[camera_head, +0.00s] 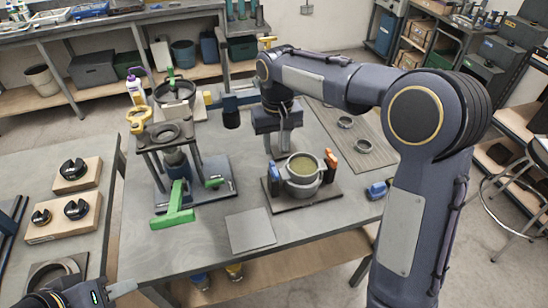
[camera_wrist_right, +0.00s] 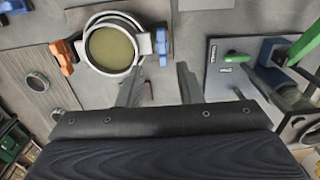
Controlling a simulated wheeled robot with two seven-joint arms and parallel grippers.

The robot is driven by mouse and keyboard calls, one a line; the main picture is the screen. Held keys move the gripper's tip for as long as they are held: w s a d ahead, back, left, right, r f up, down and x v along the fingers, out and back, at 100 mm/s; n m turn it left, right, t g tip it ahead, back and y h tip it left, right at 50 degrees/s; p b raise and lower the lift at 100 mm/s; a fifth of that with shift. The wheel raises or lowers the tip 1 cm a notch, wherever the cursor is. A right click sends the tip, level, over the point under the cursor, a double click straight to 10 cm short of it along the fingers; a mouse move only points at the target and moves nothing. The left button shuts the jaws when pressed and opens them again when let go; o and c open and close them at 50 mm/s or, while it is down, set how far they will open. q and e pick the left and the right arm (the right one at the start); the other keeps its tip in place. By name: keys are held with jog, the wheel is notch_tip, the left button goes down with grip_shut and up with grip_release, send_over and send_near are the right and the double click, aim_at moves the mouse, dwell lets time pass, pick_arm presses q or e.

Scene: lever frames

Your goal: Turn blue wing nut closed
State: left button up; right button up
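A round metal pot (camera_head: 303,172) with a yellowish-green top stands on a dark baseplate. The blue wing nut (camera_head: 274,174) is at its left side and an orange wing nut (camera_head: 330,160) at its right. In the right wrist view the blue wing nut (camera_wrist_right: 162,42) is right of the pot (camera_wrist_right: 112,48). My right gripper (camera_head: 279,148) points down just behind the blue wing nut, apart from it. In the right wrist view its fingers (camera_wrist_right: 158,88) are spread and empty. My left gripper (camera_head: 118,290) is partly visible at the bottom left; its opening is unclear.
A green-handled lever press (camera_head: 176,205) stands left of the pot. A flat grey plate (camera_head: 250,230) lies in front. Metal rings (camera_head: 362,146) lie on a mat to the right, and a blue object (camera_head: 378,190) is near the right edge. Wooden blocks (camera_head: 66,220) sit on the left table.

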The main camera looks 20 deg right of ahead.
aim_at(274, 169)
jog(key=shift+w+a+f, duration=0.2)
jog(key=shift+f, duration=0.1)
notch_tip(274, 169, down, 8)
jog(key=shift+r+p, duration=0.25)
jog(key=shift+p, duration=0.15)
grip_shut()
